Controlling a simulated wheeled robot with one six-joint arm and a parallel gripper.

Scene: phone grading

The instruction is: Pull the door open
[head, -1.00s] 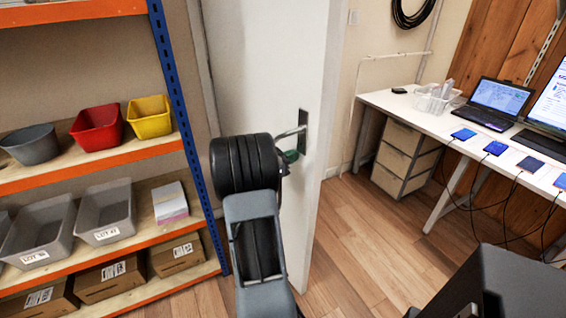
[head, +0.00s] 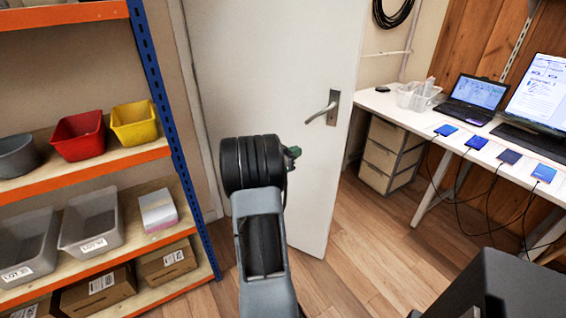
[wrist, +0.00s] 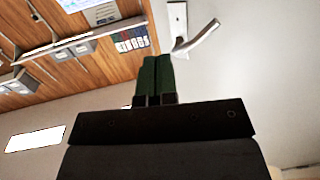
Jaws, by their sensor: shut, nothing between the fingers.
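The white door (head: 270,60) stands ajar in the middle of the head view, its free edge on the right. Its metal lever handle (head: 325,112) is near that edge and also shows in the wrist view (wrist: 200,37). My gripper (head: 293,154) is in front of the door, below and left of the handle. In the wrist view, the green fingers (wrist: 154,78) are together with nothing between them. The lever is to the right of the fingertips and apart from them. My wrist hides part of the lower door.
Shelving with a blue upright (head: 165,100), bins and boxes stands close on the left. A white desk (head: 400,110) with a laptop (head: 472,98) and several phones is on the right, drawers (head: 388,155) beneath. Wooden floor (head: 370,240) is clear between door and desk.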

